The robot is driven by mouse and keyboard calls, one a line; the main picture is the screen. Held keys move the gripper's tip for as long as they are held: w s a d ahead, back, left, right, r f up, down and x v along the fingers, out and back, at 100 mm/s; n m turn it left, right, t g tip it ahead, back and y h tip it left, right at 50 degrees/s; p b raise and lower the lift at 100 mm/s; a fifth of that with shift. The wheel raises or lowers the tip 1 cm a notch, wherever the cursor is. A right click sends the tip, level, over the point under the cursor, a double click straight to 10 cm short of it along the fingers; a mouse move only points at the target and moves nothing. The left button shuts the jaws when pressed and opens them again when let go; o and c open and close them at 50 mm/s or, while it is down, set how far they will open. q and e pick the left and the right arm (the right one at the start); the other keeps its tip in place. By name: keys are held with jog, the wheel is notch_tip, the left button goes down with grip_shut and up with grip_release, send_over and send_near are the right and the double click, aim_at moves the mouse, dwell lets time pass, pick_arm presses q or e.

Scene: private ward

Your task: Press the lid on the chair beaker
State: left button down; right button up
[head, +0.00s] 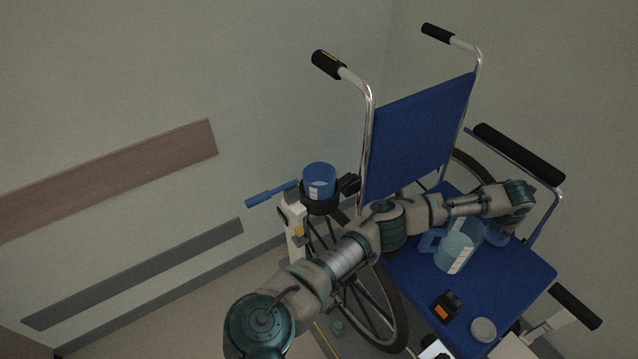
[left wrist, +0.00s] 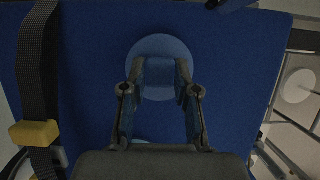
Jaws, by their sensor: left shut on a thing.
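A round blue lid (left wrist: 160,47) is between my left gripper's fingertips (left wrist: 160,85), which are shut on its raised middle part. In the head view the left gripper (head: 498,230) is over the far right of the seat, partly hidden by its arm; the lid there is hard to make out. A blue cup (head: 319,173) sits upright in a dark holder beside the chair. My right gripper is out of view.
The blue wheelchair seat (head: 525,278) also holds a black and orange item (head: 447,305) and a grey disc (head: 483,329) at its front. The armrest (head: 518,152) and backrest (head: 420,130) border the seat. A dark strap has a yellow buckle (left wrist: 35,133).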

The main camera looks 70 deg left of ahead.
pick_arm(q)
jog(key=shift+r+p, duration=1.55)
jog(key=shift+r, duration=1.1)
jog(key=shift+f, duration=0.15)
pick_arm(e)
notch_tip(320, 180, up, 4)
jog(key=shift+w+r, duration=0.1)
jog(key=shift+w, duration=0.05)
